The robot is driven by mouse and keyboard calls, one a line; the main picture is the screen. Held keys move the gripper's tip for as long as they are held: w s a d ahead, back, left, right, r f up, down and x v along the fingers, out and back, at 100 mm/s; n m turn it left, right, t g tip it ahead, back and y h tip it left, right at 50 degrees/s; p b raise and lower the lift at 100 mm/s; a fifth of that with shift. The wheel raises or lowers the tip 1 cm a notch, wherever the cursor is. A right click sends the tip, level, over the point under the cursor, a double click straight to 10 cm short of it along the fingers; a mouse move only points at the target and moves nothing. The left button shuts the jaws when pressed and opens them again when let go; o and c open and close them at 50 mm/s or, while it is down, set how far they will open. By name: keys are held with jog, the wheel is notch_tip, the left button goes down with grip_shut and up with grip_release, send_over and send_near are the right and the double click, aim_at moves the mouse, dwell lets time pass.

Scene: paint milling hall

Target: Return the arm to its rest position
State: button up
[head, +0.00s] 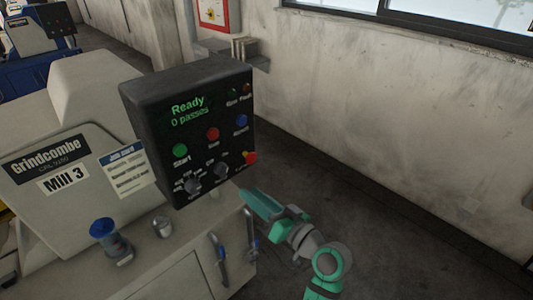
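My teal and grey arm (328,262) reaches up from the bottom of the head view, bent, with its end pointing up and left. My gripper (254,198) is just right of and below the lower right corner of the black control panel (215,105). I cannot tell whether it touches the panel or is apart from it. Its fingers are seen at an angle and small, so their opening is unclear. I see nothing held in it. The panel's screen reads "Ready" and "0 passes".
The beige mill (75,130) labelled "Mill 3" fills the left. The dark floor (390,230) on the right is clear up to the wall.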

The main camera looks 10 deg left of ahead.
jog(key=s+d+f+m+t+h, duration=0.1)
jog(key=s+d+f+m+h, duration=0.15)
jog(key=s+f+h, duration=0.4)
jog(key=s+d+f+m+t+h, duration=0.1)
jog(key=s+d+f+m, duration=0.15)
jog(key=f, duration=0.65)
jog(key=s+d+f+m+t+h, duration=0.1)
jog(key=s+d+f+m+h, duration=0.15)
jog(key=s+f, duration=0.4)
jog(key=s+d+f+h, duration=0.3)
jog(key=s+h, duration=0.1)
jog(key=s, duration=0.7)
jog(key=s+r+n+t, duration=0.1)
jog(key=s+r+n, duration=0.2)
jog(key=s, duration=0.8)
notch_tip(320, 180, up, 3)
jog(key=shift+s+f, duration=0.1)
jog(key=shift+s, duration=0.2)
